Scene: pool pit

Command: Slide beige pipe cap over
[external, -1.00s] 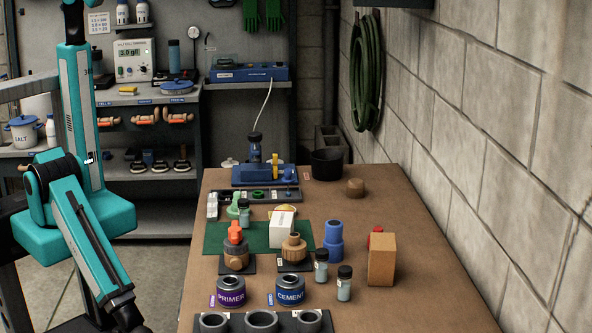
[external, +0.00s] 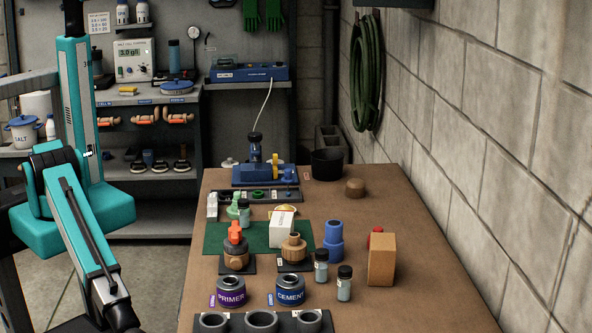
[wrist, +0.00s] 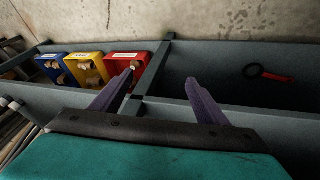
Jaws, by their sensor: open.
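A short tan-brown round piece (external: 355,187), which looks like the pipe cap, stands alone on the right of the brown bench top in the external view. A tan stepped fitting (external: 293,248) stands on a dark plate near the middle; I cannot tell for sure which is the beige cap. My gripper (wrist: 160,78) shows in the wrist view, its two purple-grey fingers apart with nothing between them. It is over grey bins, away from both tan pieces. In the external view my gripper is hidden below the frame.
Primer (external: 231,291) and cement (external: 290,289) cans, small bottles (external: 344,283), a blue fitting (external: 333,240) and a cardboard-coloured block (external: 382,259) crowd the bench (external: 420,290). Its right side is mostly clear. Red (wrist: 121,66), yellow (wrist: 86,68) and blue (wrist: 54,69) boxes sit in a bin.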

